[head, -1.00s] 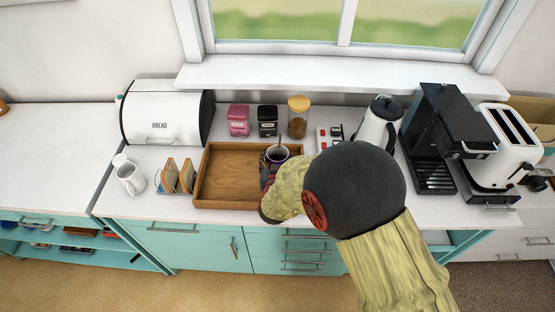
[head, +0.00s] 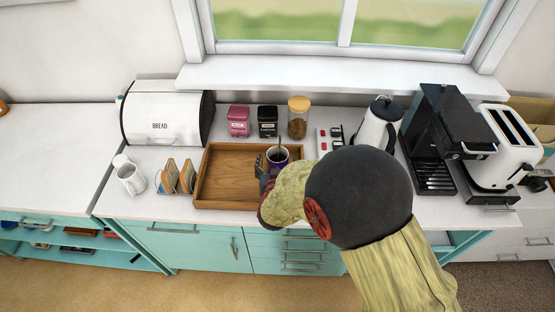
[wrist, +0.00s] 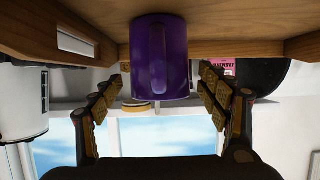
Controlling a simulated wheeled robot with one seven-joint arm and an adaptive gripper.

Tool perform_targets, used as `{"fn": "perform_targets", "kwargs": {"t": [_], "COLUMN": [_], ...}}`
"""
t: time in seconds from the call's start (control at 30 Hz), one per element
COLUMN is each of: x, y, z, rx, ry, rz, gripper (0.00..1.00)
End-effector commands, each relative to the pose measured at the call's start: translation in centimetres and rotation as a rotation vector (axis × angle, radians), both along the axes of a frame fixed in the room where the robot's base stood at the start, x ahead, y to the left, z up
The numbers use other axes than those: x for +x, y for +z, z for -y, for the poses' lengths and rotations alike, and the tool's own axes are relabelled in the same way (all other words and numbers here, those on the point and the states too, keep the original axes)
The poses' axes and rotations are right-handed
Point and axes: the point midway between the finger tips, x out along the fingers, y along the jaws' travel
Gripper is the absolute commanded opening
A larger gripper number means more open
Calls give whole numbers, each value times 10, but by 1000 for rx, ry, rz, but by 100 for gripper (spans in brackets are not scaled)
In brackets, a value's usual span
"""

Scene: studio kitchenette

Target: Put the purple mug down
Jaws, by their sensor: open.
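The purple mug (head: 277,156) stands upright in the right part of the wooden tray (head: 225,178), with a spoon-like handle sticking up out of it. In the wrist view, which is upside down, the mug (wrist: 160,62) rests on the tray floor with its handle facing me. My gripper (wrist: 158,88) is open, one finger out to each side of the mug, with visible gaps and no contact. In the head view my gripper (head: 265,172) is at the mug's near left side, partly hidden by my own arm.
A toast rack (head: 178,177) and white jug (head: 130,178) stand left of the tray. Behind it are a pink canister (head: 238,121), a black canister (head: 267,121) and a glass jar (head: 298,120). A kettle (head: 377,125) and coffee machine (head: 440,135) stand right.

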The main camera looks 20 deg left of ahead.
Motion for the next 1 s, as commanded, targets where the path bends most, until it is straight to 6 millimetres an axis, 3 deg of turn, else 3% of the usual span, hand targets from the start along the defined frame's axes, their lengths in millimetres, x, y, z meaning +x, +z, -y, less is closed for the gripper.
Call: {"fn": "perform_targets", "kwargs": {"t": [0.3,0.5,0.87,1.0], "x": [-60,-83,-90,-83], "y": [28,37,39,50], "z": [13,19,22,25], "rx": [2,0,0,23], "ry": [3,2,0,2], "rz": [2,1,1,-23], "gripper": [76,76,76,76]}}
